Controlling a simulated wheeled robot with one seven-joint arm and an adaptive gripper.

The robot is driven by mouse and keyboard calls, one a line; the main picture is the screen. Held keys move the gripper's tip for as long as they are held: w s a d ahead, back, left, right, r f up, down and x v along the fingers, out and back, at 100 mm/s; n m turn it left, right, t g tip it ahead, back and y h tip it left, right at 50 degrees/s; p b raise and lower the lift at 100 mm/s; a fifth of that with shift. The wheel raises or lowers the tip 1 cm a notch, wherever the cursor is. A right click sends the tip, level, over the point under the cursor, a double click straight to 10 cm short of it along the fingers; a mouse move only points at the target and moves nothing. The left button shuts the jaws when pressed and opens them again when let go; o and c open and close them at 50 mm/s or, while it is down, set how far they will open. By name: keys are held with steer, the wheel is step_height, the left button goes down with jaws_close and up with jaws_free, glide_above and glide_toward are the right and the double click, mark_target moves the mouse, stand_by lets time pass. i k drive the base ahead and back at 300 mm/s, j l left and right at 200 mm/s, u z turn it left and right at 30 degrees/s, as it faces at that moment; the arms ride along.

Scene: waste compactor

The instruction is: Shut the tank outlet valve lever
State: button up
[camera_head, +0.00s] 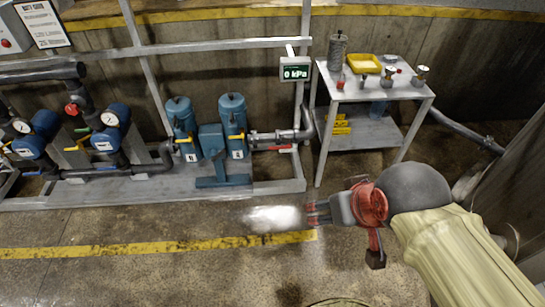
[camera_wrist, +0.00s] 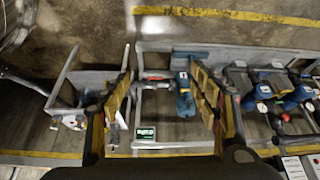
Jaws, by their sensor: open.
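Several levers show on the pipe skid, and I cannot tell which is the tank outlet valve lever. A red lever (camera_head: 281,148) lies along the pipe right of the two blue canisters (camera_head: 232,125). Yellow levers (camera_head: 237,137) sit on the canisters. My gripper (camera_head: 315,213) points left over the floor, in front of the skid and apart from every lever. In the wrist view its two fingers (camera_wrist: 165,95) are spread with nothing held, and the blue canisters (camera_wrist: 185,92) show beyond them. A red lever (camera_wrist: 155,78) is also small in that view.
A metal cart (camera_head: 375,90) with small parts and a yellow tray (camera_head: 363,63) stands right of the skid. A 0 kPa display (camera_head: 295,72) is on the frame. Blue gauge units (camera_head: 112,125) stand at left. The floor (camera_head: 150,275) in front is clear.

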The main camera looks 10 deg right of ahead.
mark_target(288, 145)
steer(key=i+j+z, duration=0.15)
steer(key=i+z, duration=0.15)
steer(key=i+j+z, duration=0.3)
steer(key=j+z, duration=0.25)
steer(key=i+j+z, duration=0.3)
steer(key=i+j, duration=0.15)
steer(key=j, duration=0.6)
steer(key=i+j+z, duration=0.15)
steer(key=j, duration=0.55)
steer(key=i+j, duration=0.1)
steer(key=j, duration=0.65)
steer(key=i+j+z, duration=0.1)
steer(key=j, duration=0.65)
